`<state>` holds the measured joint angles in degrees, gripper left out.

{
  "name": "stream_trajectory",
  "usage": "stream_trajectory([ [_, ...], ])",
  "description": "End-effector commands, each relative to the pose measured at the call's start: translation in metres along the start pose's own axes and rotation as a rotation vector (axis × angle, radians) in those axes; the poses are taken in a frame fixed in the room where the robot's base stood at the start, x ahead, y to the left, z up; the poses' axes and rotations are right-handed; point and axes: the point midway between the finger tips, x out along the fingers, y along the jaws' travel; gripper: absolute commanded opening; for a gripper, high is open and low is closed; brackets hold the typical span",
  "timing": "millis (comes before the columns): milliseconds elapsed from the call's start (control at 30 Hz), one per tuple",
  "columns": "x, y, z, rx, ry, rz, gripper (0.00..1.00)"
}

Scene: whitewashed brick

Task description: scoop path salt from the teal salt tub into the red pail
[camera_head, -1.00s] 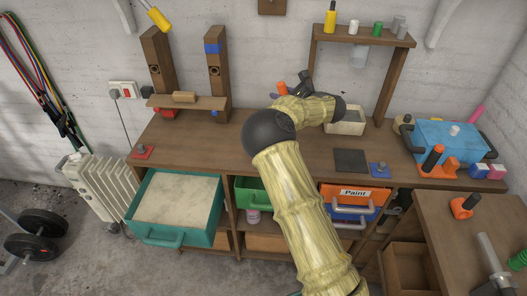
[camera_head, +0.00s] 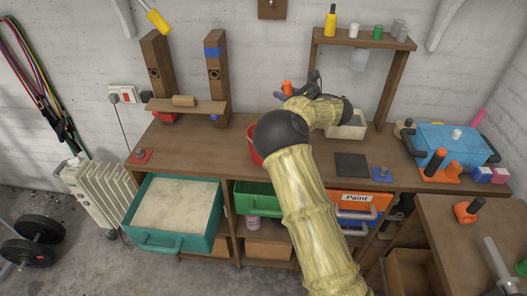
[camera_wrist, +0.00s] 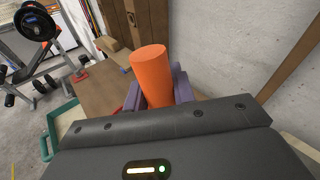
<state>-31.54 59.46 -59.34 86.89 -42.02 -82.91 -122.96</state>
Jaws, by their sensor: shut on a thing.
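The teal salt tub (camera_head: 162,240) stands at the front left of the workbench, filled with pale salt; a teal edge also shows at the lower left of the wrist view (camera_wrist: 62,117). The red pail (camera_head: 254,146) is on the bench, mostly hidden behind my arm; a sliver of red shows in the wrist view (camera_wrist: 131,97). My gripper (camera_wrist: 165,88) has its purple fingers shut on an orange cylindrical handle (camera_wrist: 150,66), above the back of the bench. The far end of the held tool is hidden, so I cannot tell whether it carries salt.
A cream box (camera_head: 347,131) sits just right of my gripper, below a wooden shelf frame (camera_head: 385,80). A wooden stand (camera_head: 160,70) rises at the back left. A blue cooler-like box (camera_head: 452,142) is at the right. The bench's left front is largely clear.

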Motion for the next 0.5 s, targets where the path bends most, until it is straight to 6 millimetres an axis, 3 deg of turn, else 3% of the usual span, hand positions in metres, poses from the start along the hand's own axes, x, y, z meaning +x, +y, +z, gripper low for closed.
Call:
stream_trajectory([
  [500,-0.005,-0.005,0.030,0.000,-0.001,-0.001,0.00],
])
